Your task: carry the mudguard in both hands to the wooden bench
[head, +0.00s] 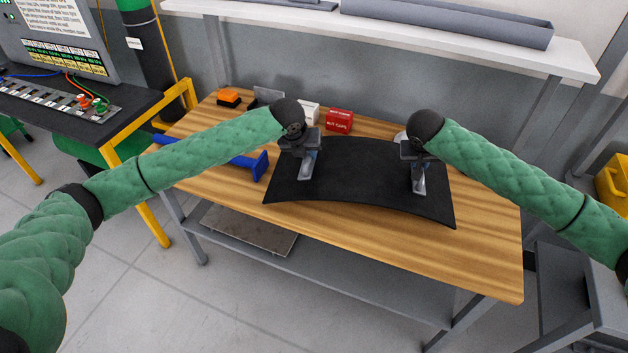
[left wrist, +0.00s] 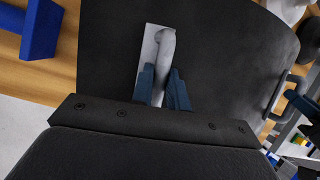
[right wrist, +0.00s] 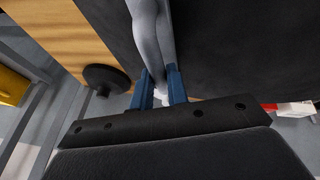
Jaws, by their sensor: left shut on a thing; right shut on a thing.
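The mudguard (head: 355,182) is a black curved sheet with two grey handles on its upper face. It is over the wooden bench (head: 470,255); I cannot tell whether it rests on the top or hovers just above. My left gripper (head: 309,160) is shut on the left handle, and the left wrist view shows the blue fingers around that handle (left wrist: 163,62). My right gripper (head: 416,165) is shut on the right handle, which also shows in the right wrist view (right wrist: 152,40). The mudguard's underside is hidden.
A blue bar-shaped tool (head: 258,164) lies left of the mudguard. A red box (head: 339,120), a white box (head: 311,112) and an orange item (head: 229,97) stand along the bench's back. A shelf (head: 480,50) overhangs behind. The bench's front right is bare.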

